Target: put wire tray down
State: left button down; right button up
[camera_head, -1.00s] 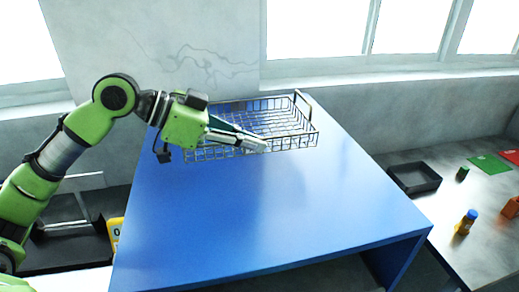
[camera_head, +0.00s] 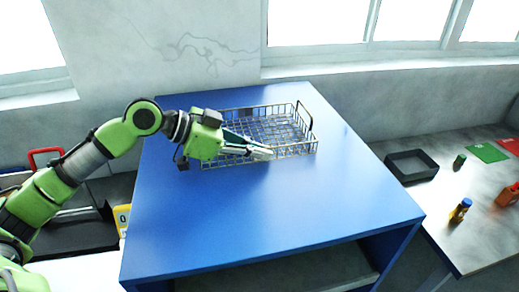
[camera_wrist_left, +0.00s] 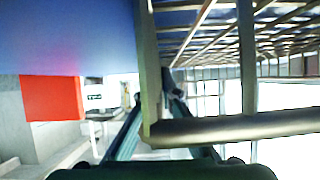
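The wire tray (camera_head: 298,150) is a dark metal mesh basket with a raised handle at its right end. It is over the back part of the blue table (camera_head: 270,210), roughly level; I cannot tell whether its bottom touches the top. My left gripper (camera_head: 268,153) reaches in from the left, with its fingers at the tray's near wall. In the left wrist view, the fingers (camera_wrist_left: 168,100) converge around the tray's wire rim (camera_wrist_left: 215,128) and look shut on it. The rim hides part of the fingers. My right gripper is in neither view.
The front of the blue table is clear. A side table at right holds a black bin (camera_head: 411,167), a blue-capped yellow bottle (camera_head: 460,210), a green item (camera_head: 459,161) and green and red mats (camera_head: 487,152). A wall and windows stand behind.

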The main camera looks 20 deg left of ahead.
pick_arm(q)
jog(key=c, duration=2.3)
grip_release()
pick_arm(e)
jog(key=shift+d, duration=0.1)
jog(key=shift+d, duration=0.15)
